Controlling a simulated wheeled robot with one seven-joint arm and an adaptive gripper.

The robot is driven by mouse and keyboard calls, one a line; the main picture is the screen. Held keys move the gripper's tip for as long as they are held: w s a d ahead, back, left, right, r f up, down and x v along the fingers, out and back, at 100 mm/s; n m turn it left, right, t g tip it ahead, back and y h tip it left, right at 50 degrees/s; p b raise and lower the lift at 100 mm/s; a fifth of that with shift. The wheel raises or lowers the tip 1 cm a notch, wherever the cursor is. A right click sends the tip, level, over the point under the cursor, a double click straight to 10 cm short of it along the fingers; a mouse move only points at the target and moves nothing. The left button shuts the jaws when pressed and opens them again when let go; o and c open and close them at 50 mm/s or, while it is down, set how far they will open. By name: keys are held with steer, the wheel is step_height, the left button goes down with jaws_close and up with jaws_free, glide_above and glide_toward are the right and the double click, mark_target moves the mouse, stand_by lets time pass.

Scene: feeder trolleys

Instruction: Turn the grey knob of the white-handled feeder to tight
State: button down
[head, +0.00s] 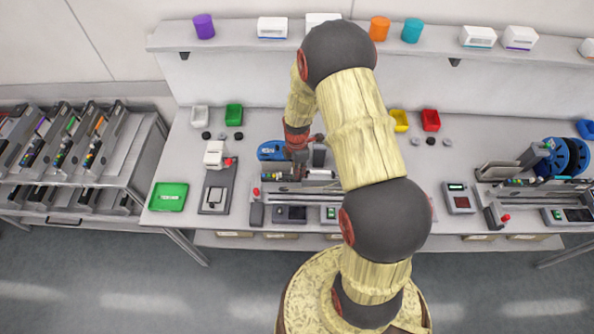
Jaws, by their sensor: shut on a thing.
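My gripper (297,157) points down over the middle bench station (300,190), between a blue reel (268,150) and a grey upright block (319,156). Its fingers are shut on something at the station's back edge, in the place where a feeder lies. The grey knob and the white handle are too small or too hidden by the gripper and arm to make out. I cannot tell how far the knob is turned.
A trolley (150,160) with several feeders stands at the left. A green tray (168,197) and a grey device (217,190) are on the bench left of the station. A second station with blue reels (566,157) is at the right. A shelf (222,38) runs behind.

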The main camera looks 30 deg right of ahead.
steer(key=shift+m, duration=0.3)
steer(key=m+b, duration=0.2)
steer(key=m, duration=0.3)
steer(key=shift+b, duration=0.4)
steer(key=m+b, duration=0.2)
steer(key=m, duration=0.3)
steer(key=shift+m, duration=0.3)
steer(key=m+b, duration=0.1)
steer(key=m, duration=0.4)
steer(key=shift+m+b, duration=0.65)
steer(key=shift+m, duration=2.05)
steer(key=c, duration=1.7)
jaws_free()
steer(key=shift+a, duration=0.15)
steer(key=shift+c, duration=0.2)
